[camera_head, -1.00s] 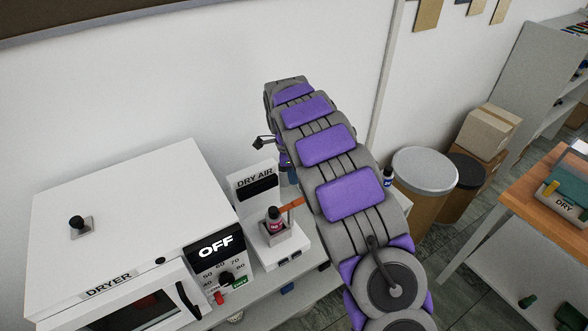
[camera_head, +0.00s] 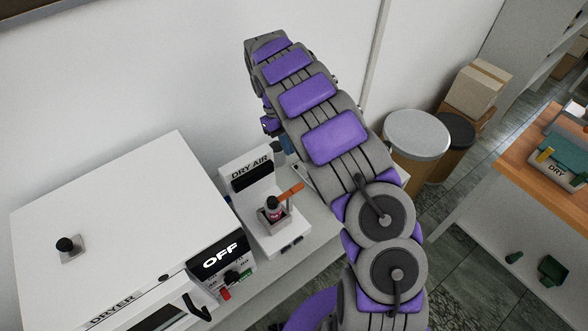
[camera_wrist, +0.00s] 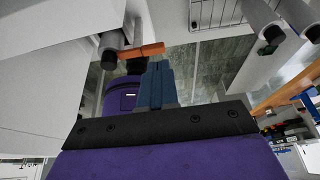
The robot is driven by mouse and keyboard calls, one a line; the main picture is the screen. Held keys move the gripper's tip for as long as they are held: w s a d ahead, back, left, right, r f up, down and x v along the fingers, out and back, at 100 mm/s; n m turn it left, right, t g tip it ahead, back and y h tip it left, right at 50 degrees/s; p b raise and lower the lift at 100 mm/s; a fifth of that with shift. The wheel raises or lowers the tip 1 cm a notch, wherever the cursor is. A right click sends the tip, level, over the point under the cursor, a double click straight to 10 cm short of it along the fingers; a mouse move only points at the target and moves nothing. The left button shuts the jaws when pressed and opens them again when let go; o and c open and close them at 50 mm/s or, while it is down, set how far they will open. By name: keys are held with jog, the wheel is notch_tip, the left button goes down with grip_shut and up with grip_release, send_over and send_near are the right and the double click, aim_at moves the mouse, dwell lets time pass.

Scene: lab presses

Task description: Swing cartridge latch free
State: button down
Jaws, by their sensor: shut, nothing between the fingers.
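The DRY AIR unit (camera_head: 262,232) is a small white stand with a dark, red-labelled cartridge (camera_head: 273,209) upright in its holder. An orange latch bar (camera_head: 291,191) sticks out from the cartridge's top toward the upper right. In the wrist view the orange latch (camera_wrist: 142,51) lies just beyond my fingertips. My gripper (camera_wrist: 157,68) is shut and empty, its blue-grey fingers together, pointing toward the latch. I cannot tell whether they touch it.
A white dryer (camera_head: 105,225) reading OFF stands left of the unit on the same bench. A round bin (camera_head: 418,135) and cardboard boxes (camera_head: 474,90) stand to the right. A wooden-topped table (camera_head: 525,160) is at far right, with open floor before it.

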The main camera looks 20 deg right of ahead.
jog(key=x, duration=1)
jog(key=shift+s+d+f+b, duration=0.1)
jog(key=shift+s+d+b, duration=0.2)
jog(key=shift+b, duration=0.65)
jog(key=s+d+m+y+b, duration=0.1)
jog(key=s+m+b, duration=0.2)
jog(key=s, duration=0.4)
jog(key=shift+d+b, duration=0.2)
jog(key=shift+b, duration=0.55)
dwell(0.3)
dwell(0.8)
dwell(0.8)
